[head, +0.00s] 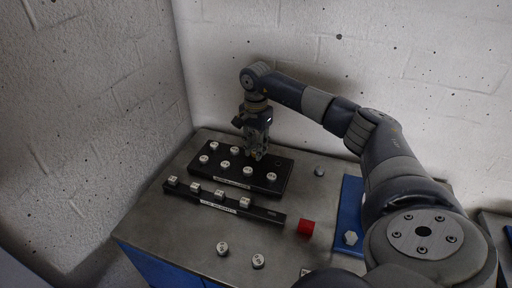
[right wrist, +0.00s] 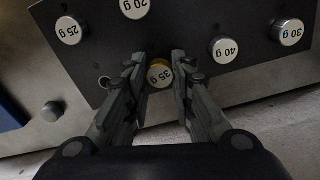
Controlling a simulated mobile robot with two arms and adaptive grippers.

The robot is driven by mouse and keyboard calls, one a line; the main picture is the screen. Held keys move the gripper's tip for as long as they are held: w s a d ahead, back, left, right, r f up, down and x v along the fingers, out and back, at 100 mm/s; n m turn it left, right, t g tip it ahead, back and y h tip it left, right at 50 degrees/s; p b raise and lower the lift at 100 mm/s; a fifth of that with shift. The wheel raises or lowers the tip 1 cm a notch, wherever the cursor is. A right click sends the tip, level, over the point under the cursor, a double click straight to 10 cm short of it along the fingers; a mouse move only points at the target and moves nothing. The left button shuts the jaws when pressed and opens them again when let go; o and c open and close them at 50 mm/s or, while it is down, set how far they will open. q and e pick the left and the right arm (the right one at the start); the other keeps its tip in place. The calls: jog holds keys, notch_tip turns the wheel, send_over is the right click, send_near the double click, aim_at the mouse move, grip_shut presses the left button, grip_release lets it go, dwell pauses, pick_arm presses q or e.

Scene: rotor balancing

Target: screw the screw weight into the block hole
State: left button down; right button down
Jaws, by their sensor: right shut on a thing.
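My right gripper (head: 257,155) points down over the right part of the black block (head: 262,186) at the back of the bench. In the right wrist view its two fingers (right wrist: 161,82) are closed around the sides of the 35 g screw weight (right wrist: 160,75), which has a white top and a brass-coloured edge. Whether this weight sits in the block or is lifted slightly above it cannot be told. A small round empty hole (right wrist: 104,82) shows in the block beside it. Other screw weights stand in the block, marked 25 g (right wrist: 69,30), 20 g (right wrist: 134,8), 40 g (right wrist: 224,49) and 30 g (right wrist: 288,32).
A black strip (head: 226,205) with several clip weights lies in front of the block. A blue plate (head: 350,205) lies at right. Walls stand close behind and left.

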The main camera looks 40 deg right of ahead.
jog(key=n, duration=1.5)
jog(key=shift+f, duration=0.15)
dwell(0.4)
jog(key=shift+f+b, duration=0.3)
jog(key=shift+f, duration=0.05)
dwell(0.6)
